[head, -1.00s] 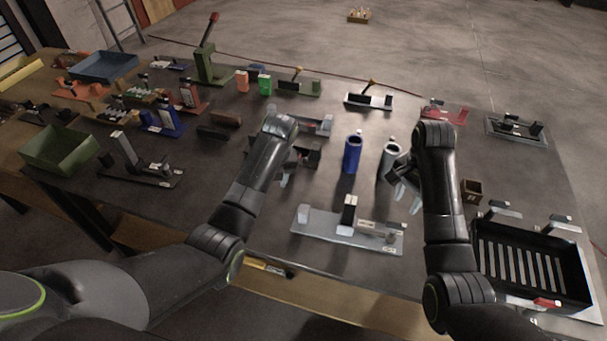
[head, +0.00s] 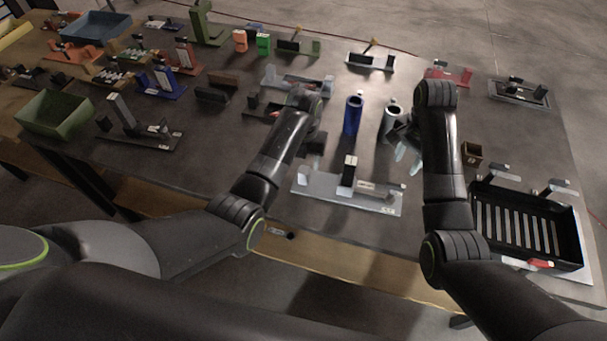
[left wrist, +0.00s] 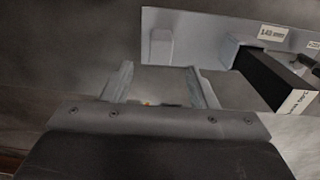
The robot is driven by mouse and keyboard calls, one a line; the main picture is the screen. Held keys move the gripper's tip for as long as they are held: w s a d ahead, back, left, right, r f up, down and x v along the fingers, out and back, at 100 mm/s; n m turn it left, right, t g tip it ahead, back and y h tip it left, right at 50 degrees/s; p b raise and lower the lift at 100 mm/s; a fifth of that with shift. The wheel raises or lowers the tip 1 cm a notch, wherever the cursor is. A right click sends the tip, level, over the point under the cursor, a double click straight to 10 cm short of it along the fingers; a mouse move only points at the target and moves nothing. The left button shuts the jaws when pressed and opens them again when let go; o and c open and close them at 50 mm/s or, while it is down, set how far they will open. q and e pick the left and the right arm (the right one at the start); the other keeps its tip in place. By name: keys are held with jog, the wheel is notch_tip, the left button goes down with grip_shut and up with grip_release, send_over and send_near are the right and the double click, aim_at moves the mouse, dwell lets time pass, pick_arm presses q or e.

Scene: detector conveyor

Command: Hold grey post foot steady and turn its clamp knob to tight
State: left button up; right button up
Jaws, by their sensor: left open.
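The grey post foot (head: 391,119) is an upright grey cylinder with a dark hollow top, right of a similar blue one. A small light knob shows at its top; how it is set is too small to tell. My right gripper (head: 408,157) is just right of and in front of the grey foot, its pale fingers apart and seemingly empty; whether they touch the foot is unclear. My left gripper (head: 313,150) hangs left of the blue foot. In the left wrist view its open, empty fingers (left wrist: 160,90) are beside the near edge of a grey plate.
The blue post foot (head: 353,115) stands close left of the grey one. The grey plate (head: 325,189) with a black upright block lies in front of both. A small brown box (head: 472,153) and a black slotted tray (head: 575,235) are at right.

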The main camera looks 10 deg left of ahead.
aim_at(303, 172)
pick_arm(q)
notch_tip(303, 172, down, 8)
jog(key=shift+f, duration=0.1)
dwell(0.4)
grip_shut()
pick_arm(e)
jog(key=shift+c, duration=0.5)
